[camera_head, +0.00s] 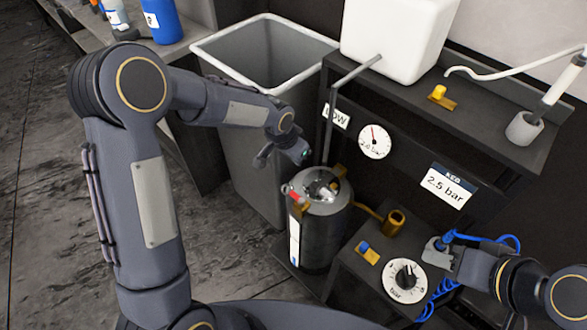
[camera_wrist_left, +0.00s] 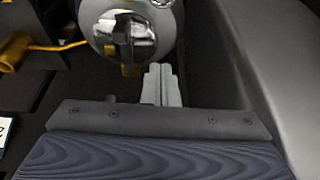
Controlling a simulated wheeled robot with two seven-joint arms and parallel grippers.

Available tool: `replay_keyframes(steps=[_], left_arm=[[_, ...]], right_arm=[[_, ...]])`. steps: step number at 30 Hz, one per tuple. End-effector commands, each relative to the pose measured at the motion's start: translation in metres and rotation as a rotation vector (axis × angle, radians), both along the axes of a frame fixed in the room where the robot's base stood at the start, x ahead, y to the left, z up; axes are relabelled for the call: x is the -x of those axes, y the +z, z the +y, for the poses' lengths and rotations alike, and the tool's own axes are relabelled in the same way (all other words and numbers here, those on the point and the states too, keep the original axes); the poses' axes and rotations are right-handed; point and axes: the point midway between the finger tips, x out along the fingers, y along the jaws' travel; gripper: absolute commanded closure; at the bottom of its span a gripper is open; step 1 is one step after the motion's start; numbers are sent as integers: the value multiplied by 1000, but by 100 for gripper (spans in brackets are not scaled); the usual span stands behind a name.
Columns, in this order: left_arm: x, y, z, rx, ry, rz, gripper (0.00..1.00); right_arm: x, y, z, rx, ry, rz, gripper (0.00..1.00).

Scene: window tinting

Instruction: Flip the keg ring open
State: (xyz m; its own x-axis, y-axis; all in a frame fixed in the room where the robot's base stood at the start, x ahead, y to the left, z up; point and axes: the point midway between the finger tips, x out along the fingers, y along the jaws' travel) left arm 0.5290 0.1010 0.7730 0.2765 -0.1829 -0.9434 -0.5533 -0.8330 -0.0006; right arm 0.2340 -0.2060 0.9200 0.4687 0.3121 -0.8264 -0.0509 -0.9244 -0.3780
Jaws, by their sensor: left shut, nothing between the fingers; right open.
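A metal keg (camera_head: 322,232) stands upright beside the bin in the head view. Its top carries a lid (camera_head: 323,187) with silver, black and yellow fittings; I cannot clearly tell which part is the ring. The lid fittings (camera_wrist_left: 130,35) also show at the top of the left wrist view, with a yellow tab below them. My left gripper (camera_wrist_left: 161,82) is shut and empty, its fingertips close to the keg's edge; contact cannot be told. My right gripper (camera_head: 437,247) is open beside the dial, away from the keg.
A grey bin (camera_head: 215,52) stands behind the keg. A rack with a gauge (camera_head: 374,142), a 2.5 bar sign (camera_head: 447,187) and a white tank (camera_head: 398,35) is at the back. A dial (camera_head: 405,280), blue hose (camera_head: 505,241) and brass cup (camera_head: 394,222) lie to the keg's right.

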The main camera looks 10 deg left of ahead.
Motion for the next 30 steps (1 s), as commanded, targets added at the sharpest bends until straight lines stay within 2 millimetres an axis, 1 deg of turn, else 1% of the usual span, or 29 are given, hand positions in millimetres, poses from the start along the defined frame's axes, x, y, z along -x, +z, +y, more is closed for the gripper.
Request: replay_keyframes(steps=[5, 12, 15, 16, 18, 21, 24, 30], left_arm=[[-7, -29, -5, -1, 0, 6, 100], [-21, -78, -15, -1, 0, 5, 100], [-24, -93, -16, -1, 2, 4, 100], [-18, -89, -11, -2, 2, 2, 100], [-9, -88, -5, -1, 2, 3, 100], [0, -89, 1, 0, 1, 1, 100], [6, -89, 4, -1, 1, 0, 100], [8, -89, 6, 0, 1, 1, 100]], right_arm=[[0, -2, 0, 0, 0, 0, 57], [0, -3, 0, 0, 0, 0, 57], [0, -3, 0, 0, 0, 0, 57], [0, -1, 0, 0, 0, 0, 57], [0, 0, 0, 0, 0, 0, 57], [0, 1, 0, 0, 0, 0, 57], [0, 2, 0, 0, 0, 0, 57], [0, 2, 0, 0, 0, 0, 57]])
